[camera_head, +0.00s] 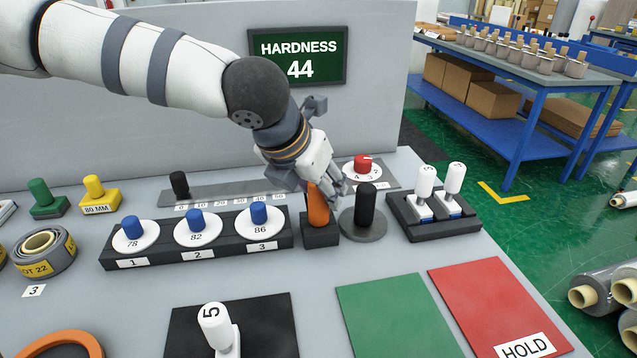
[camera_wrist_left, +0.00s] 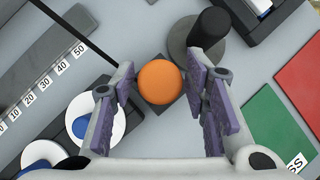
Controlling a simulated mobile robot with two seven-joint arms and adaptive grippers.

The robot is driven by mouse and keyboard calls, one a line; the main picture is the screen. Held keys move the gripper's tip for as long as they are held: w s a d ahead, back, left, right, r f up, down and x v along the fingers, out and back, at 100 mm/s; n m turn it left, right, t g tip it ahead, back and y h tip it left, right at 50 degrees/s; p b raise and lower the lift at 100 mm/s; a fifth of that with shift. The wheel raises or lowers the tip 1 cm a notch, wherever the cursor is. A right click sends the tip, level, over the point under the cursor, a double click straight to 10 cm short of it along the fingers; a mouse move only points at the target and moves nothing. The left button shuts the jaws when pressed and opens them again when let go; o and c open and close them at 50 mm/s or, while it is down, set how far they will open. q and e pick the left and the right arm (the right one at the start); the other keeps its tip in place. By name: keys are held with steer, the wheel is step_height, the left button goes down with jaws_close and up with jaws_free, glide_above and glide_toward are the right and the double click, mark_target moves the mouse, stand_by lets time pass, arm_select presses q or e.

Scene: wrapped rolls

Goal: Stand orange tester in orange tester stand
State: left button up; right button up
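The orange tester (camera_head: 318,207) stands upright in the black orange tester stand (camera_head: 320,237), in the middle of the table. My left gripper (camera_head: 328,182) is above and around its top; its fingers hide part of it in the head view. In the left wrist view the round orange top of the tester (camera_wrist_left: 160,82) lies between the two spread fingers of my left gripper (camera_wrist_left: 163,95), with a narrow gap on each side. The stand's dark corner (camera_wrist_left: 188,104) shows beneath. My right gripper is not in view.
A black post on a round base (camera_head: 365,208) stands close to the right of the stand. A black rack with blue-knobbed dials (camera_head: 198,250) is close to the left. A holder with white-handled tools (camera_head: 433,222) is farther right. Green (camera_head: 397,315) and red mats lie in front.

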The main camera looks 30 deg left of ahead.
arm_select(q)
steer(key=v, duration=1.2)
stand_by(0.3)
